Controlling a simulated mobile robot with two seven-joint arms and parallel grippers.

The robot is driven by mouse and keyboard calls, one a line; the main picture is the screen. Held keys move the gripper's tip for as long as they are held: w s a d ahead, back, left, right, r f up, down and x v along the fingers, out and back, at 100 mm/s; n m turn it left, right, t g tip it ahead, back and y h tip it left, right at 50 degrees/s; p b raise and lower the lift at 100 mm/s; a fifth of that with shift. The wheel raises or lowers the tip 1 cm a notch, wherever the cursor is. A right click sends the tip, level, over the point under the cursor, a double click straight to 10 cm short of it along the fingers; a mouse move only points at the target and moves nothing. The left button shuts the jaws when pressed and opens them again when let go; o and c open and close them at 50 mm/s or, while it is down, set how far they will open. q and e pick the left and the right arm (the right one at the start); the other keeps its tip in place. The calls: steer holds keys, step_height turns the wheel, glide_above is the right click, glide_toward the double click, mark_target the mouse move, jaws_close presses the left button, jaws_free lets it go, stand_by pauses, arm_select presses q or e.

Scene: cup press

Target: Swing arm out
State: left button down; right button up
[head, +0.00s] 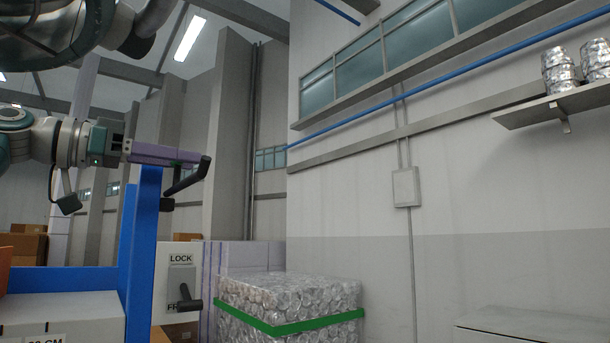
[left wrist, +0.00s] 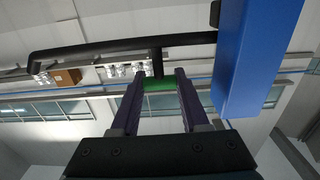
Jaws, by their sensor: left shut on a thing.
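A black bar handle (head: 190,180) shows in front of a blue upright (head: 142,240) in the head view. It ends in a short raised grip at its right end. My left gripper (head: 198,159) comes in level from the left, with its purple fingers at that grip and shut on it. In the left wrist view the black bar (left wrist: 100,47) runs across, and its stem goes down between the fingertips (left wrist: 158,90). The blue upright (left wrist: 255,55) stands close on the right there. My right gripper is not in view.
A LOCK lever (head: 186,302) sits on a white panel below the handle. A bale of crushed cans (head: 290,296) with a green strap stands to the right. A wall shelf (head: 560,108) holds cans at far right. The space right of the handle looks clear.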

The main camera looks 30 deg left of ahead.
arm_select(q)
steer(key=shift+f, duration=0.1)
steer(key=shift+c, duration=2)
jaws_free()
steer(key=shift+s+a, duration=0.1)
steer(key=b+v, duration=0.6)
steer(key=v, duration=0.3)
steer(key=shift+s+b, duration=0.3)
steer(key=shift+a, duration=0.2)
